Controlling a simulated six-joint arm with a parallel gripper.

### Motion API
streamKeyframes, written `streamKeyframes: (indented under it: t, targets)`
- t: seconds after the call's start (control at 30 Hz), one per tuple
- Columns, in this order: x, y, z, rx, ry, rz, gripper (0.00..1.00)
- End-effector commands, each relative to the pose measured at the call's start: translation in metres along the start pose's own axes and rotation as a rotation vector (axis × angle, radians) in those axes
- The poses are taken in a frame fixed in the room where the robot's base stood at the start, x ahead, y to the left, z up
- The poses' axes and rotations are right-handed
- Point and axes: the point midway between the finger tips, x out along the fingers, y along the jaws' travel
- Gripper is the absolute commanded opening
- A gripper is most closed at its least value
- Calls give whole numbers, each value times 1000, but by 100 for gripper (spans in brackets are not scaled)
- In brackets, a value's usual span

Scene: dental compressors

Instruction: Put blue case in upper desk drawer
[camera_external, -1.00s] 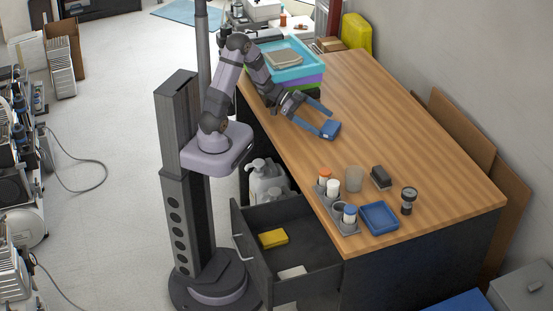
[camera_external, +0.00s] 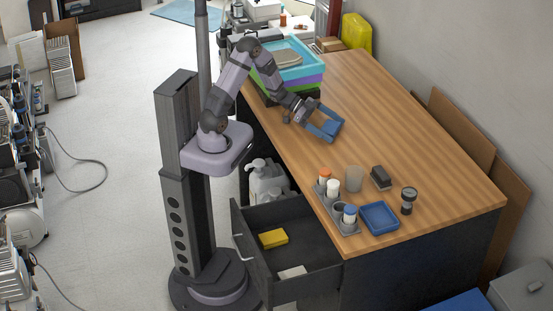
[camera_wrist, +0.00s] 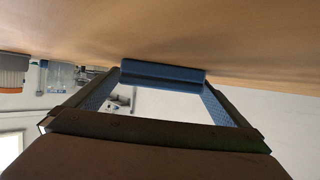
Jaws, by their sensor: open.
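The small blue case (camera_external: 332,128) lies on the wooden desk, left of its middle. In the wrist view the blue case (camera_wrist: 163,73) shows between the far ends of my two fingers. My gripper (camera_external: 325,126) is open, low over the desk, with its fingers reaching to either side of the case. I cannot tell whether either finger touches it. The upper desk drawer (camera_external: 252,258) is pulled out at the desk's near left side. It holds a yellow box (camera_external: 273,238) and a white item (camera_external: 292,272), with bare floor around them.
A grey holder with bottles (camera_external: 348,226), a clear cup (camera_external: 354,178), a dark block (camera_external: 380,177), a gauge (camera_external: 408,199) and a blue tray (camera_external: 379,218) stand at the desk's near end. Stacked coloured trays (camera_external: 291,73) stand behind my gripper. The desk's middle is clear.

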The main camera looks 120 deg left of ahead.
Motion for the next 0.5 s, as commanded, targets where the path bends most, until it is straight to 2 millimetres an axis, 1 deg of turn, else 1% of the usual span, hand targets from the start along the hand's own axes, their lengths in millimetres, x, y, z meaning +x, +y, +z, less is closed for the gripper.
streamKeyframes:
  t: [0.07, 0.1, 0.17, 0.2, 0.23, 0.27, 0.33, 0.37, 0.5]
  targets:
    - [0, 0, 0, 0, 0, 0, 100]
    - [0, 0, 0, 0, 0, 0, 90]
    - [0, 0, 0, 0, 0, 0, 76]
    - [0, 0, 0, 0, 0, 0, 67]
    - [0, 0, 0, 0, 0, 0, 59]
    - [0, 0, 0, 0, 0, 0, 54]
    - [0, 0, 0, 1, 1, 0, 54]
    - [0, 0, 0, 1, 1, 0, 51]
    - [-1, 0, -1, 1, 1, 0, 51]
